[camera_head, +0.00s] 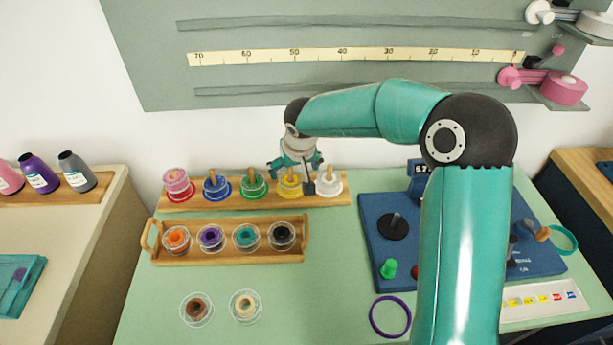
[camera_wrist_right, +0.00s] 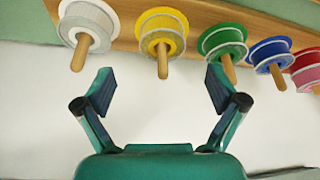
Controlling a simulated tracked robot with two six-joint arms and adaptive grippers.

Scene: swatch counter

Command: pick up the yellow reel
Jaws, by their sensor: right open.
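The yellow reel (camera_head: 290,187) sits on a wooden peg in the back rack, between the green reel and the white reel. It also shows in the right wrist view (camera_wrist_right: 162,33), its peg pointing toward the gripper. My right gripper (camera_head: 296,170) hangs just above and in front of the yellow reel in the head view. In the wrist view its two fingers (camera_wrist_right: 160,85) are spread wide and empty, with the yellow reel beyond the gap between them, apart from both fingers. My left gripper is not in view.
The green reel (camera_head: 254,184) and white reel (camera_head: 328,184) stand close on either side. A wooden tray (camera_head: 158,256) holds several reels in front. Two loose reels lie nearer, including a brown one (camera_head: 197,309). A blue machine board (camera_head: 375,250) is at right.

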